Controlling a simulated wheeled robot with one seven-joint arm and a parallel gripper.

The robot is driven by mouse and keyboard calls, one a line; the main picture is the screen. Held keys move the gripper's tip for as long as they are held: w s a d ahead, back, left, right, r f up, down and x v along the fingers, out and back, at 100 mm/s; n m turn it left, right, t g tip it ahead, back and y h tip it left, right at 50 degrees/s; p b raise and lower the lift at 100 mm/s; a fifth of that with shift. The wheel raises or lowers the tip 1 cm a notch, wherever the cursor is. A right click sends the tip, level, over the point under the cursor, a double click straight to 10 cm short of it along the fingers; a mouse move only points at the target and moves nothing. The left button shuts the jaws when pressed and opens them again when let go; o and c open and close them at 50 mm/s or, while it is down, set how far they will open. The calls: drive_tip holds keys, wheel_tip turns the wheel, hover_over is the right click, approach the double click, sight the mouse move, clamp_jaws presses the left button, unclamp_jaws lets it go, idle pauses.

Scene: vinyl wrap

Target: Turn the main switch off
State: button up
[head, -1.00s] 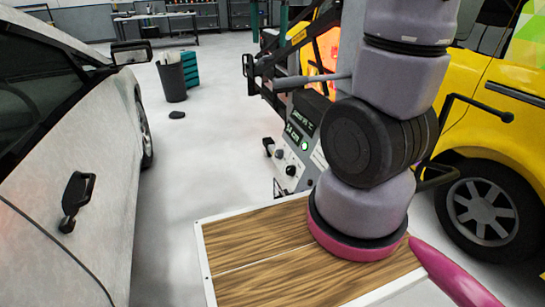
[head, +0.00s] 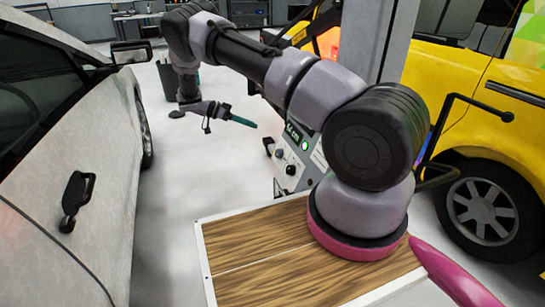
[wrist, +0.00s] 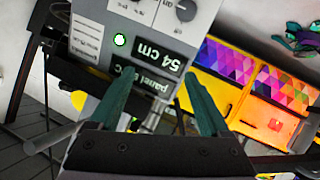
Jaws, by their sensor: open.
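A grey control box (head: 301,173) stands behind my arm's base in the head view, with a lit green lamp (head: 305,146) and a dark rotary knob (head: 291,170) on its front. The wrist view shows the box's panel (wrist: 150,30) upside down, with the green lamp (wrist: 120,40), a "54 cm" display (wrist: 155,54) and a knob (wrist: 185,9) at the top edge. I cannot tell which control is the main switch. My gripper (wrist: 158,75) is open and empty, its teal fingers pointing toward the panel. In the head view my gripper (head: 243,122) is left of the box.
A pale car (head: 90,180) stands at the left and a yellow vehicle (head: 470,130) at the right. A black bracket with a bar (head: 470,102) juts out at the right. Orange, colourful-patterned panels (wrist: 262,88) show in the wrist view. The floor between the car and the box is clear.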

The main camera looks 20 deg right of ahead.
sight(276, 155)
wheel_tip(276, 155, down, 16)
drive_tip(key=s+a+r+m+t+h, duration=0.1)
drive_tip(key=s+a+t+h, duration=0.15)
drive_tip(key=h, duration=0.25)
drive_tip(key=shift+t+h, duration=0.3)
drive_tip(key=shift+t, duration=0.15)
drive_tip(key=d, duration=0.7)
drive_tip(key=d+f, duration=0.1)
drive_tip(key=d, duration=0.3)
drive_tip(key=shift+w+d, duration=0.15)
drive_tip(key=shift+d, duration=0.1)
clamp_jaws()
